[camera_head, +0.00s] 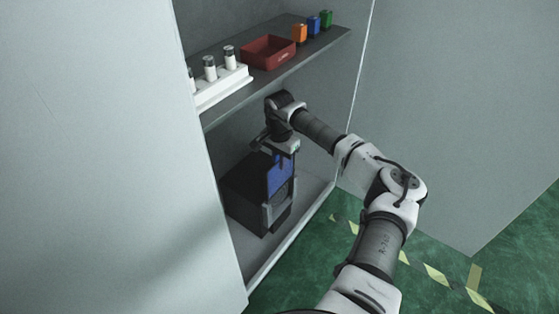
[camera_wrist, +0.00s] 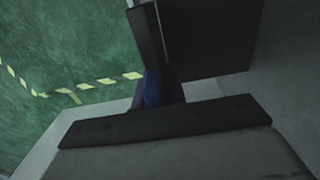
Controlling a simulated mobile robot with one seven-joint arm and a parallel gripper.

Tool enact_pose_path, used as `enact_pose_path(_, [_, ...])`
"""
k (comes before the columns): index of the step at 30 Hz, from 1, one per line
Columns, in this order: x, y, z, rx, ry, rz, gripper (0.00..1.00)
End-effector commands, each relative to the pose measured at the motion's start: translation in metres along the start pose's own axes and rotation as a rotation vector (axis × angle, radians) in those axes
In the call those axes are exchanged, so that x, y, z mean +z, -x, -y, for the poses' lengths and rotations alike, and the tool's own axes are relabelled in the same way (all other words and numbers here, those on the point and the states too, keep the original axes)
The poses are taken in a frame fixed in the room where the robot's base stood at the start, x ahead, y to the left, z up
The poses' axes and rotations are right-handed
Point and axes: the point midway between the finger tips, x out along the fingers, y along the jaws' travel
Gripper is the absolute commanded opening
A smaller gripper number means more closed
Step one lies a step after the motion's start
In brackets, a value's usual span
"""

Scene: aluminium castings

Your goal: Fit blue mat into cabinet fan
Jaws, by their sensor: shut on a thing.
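The cabinet fan (camera_head: 246,192) is a dark box standing on the cabinet floor, with a grey frame on its front right face. The blue mat (camera_head: 279,177) is upright at that face, its lower part behind or inside the frame; I cannot tell how deep it sits. My gripper (camera_head: 284,158) points down from above and is shut on the mat's top edge. In the wrist view a small blue patch of the mat (camera_wrist: 152,88) shows between dark gripper parts, and the fan's dark body (camera_wrist: 212,35) is beyond it.
The shelf (camera_head: 318,43) above my gripper holds a white rack (camera_head: 222,87) with several capped bottles, a red tray (camera_head: 268,52), and orange (camera_head: 300,33), blue (camera_head: 313,26) and green (camera_head: 326,19) small containers. The green floor (camera_head: 425,245) at right is clear.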

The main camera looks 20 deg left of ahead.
Motion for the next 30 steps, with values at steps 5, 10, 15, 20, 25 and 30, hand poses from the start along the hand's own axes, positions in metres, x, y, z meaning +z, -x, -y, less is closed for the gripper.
enact_pose_path(5, [-0.0008, 0.0005, 0.0, 0.0, 0.0, -0.002, 0.0])
enact_pose_path(10, [-0.0006, 0.0004, 0.0001, 0.0, 0.0, -0.001, 0.0])
enact_pose_path(15, [-0.0006, 0.0003, 0.0001, 0.0, 0.0, -0.001, 0.0])
enact_pose_path(20, [0.0001, 0.0001, 0.0002, -0.001, 0.0, 0.0, 0.0])
enact_pose_path(25, [0.0, -0.0006, 0.0002, -0.001, 0.0, 0.0, 0.0])
enact_pose_path(30, [-0.0001, -0.0049, 0.0002, 0.0, 0.0, 0.0, 0.0])
